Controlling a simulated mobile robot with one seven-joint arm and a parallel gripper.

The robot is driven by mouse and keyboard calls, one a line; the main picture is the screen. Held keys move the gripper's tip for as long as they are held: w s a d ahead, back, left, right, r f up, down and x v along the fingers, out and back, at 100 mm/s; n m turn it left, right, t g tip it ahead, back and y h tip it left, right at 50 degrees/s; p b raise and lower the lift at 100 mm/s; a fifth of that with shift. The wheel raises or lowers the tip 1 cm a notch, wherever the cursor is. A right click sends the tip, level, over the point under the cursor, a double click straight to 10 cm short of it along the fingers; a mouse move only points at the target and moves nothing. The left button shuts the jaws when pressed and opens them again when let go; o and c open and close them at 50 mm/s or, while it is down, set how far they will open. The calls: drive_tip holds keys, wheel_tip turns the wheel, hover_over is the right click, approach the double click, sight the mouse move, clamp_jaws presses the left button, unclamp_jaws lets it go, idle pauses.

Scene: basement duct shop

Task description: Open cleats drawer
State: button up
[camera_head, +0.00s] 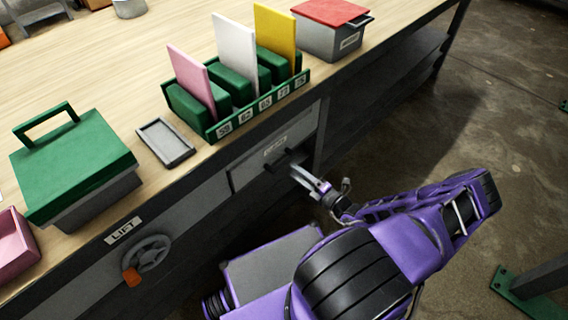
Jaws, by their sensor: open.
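A grey drawer (250,165) is set in the front of the workbench, under the green rack. It has a small label (275,146), too small to read, and a dark handle (283,159). The drawer front looks about flush with the bench front. My gripper (300,173) is open at the right end of the handle, with its fingers toward the drawer front. I cannot tell whether the fingers touch the handle or reach around it.
On the wooden workbench (120,60) stand a green rack (222,128) with pink, white and yellow panels, a grey tray (165,142), a green-lidded box (72,160) and a red-lidded box (330,35). A handwheel (148,254) sits below a "LIFT" label. Floor at right is mostly clear.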

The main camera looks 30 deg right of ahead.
sight(286, 164)
drive_tip(key=x, duration=0.6)
drive_tip(key=shift+w+a, duration=0.1)
drive_tip(key=shift+w, duration=0.2)
clamp_jaws()
idle(1.1)
